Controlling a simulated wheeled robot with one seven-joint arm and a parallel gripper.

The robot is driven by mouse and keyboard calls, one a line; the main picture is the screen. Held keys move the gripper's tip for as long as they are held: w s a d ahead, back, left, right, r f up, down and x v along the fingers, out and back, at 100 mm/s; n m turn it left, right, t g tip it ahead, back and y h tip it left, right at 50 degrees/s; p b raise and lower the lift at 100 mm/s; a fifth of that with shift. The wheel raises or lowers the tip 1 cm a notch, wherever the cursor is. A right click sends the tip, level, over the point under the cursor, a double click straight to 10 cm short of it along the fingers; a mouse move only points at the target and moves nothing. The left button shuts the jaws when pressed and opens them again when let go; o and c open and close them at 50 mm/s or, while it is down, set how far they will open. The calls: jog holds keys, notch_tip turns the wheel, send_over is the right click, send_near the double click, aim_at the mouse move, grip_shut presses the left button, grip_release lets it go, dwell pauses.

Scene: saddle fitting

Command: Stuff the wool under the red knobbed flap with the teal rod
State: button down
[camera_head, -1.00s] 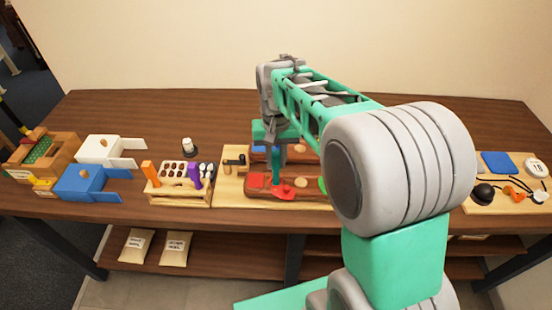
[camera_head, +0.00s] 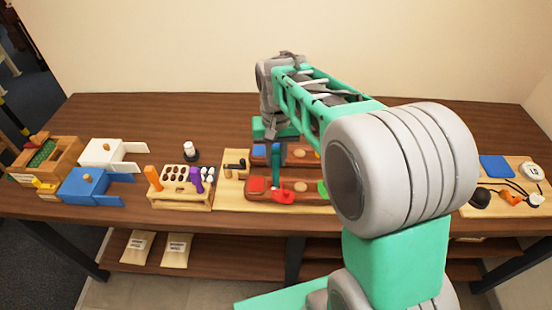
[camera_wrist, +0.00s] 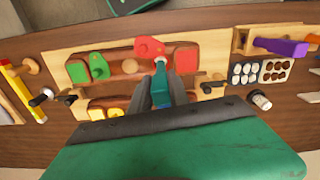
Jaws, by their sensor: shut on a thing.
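My gripper (camera_wrist: 162,98) points down over the front brown block and is shut on the teal rod (camera_wrist: 160,82). The rod also shows upright in the head view (camera_head: 276,167). Its lower end is at the block, close beside the red knobbed flap (camera_head: 284,196). In the wrist view the flap (camera_wrist: 150,47) lies turned outward over the block's edge. A small pale patch (camera_wrist: 160,61) shows at the rod's tip; I cannot tell whether it is wool. A red square pad (camera_wrist: 186,57) lies beside the rod. The opening under the flap is mostly hidden.
A green flap (camera_wrist: 99,66) and a tan knob (camera_wrist: 129,66) are on the same block. A second brown block with a blue pad (camera_head: 259,151) stands behind. A wooden holder with a purple handle (camera_head: 196,181) is to the left. My arm hides the board's right side.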

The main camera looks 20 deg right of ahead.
jog(key=shift+r+p, duration=1.6)
jog(key=shift+r, duration=1)
jog(key=shift+f, duration=0.1)
